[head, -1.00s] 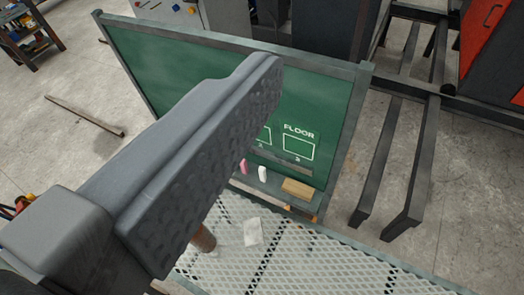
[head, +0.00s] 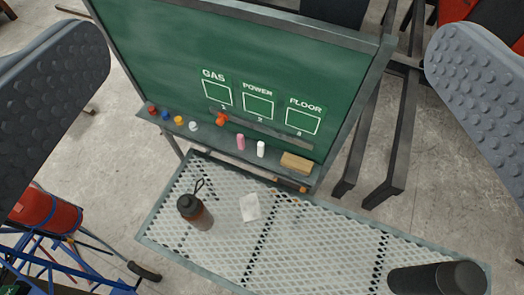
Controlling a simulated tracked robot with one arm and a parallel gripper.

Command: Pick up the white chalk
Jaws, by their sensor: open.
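The white chalk (head: 261,149) is a short white stick standing on the ledge of the green chalkboard (head: 160,55). It is between a pink chalk (head: 240,142) on its left and a wooden-coloured eraser block (head: 297,162) on its right. My gripper (head: 268,60) is open and empty, with one dark padded finger at the left edge and the other at the right edge of the view. The chalk lies between the fingers in the picture, lower than the fingertips and apart from both.
Several coloured magnets or knobs (head: 179,120) line the ledge's left part. A mesh table (head: 310,235) in front carries a bottle (head: 194,211), a white paper (head: 250,207) and a black cylinder (head: 437,278). Dark metal bars (head: 385,150) stand right of the board.

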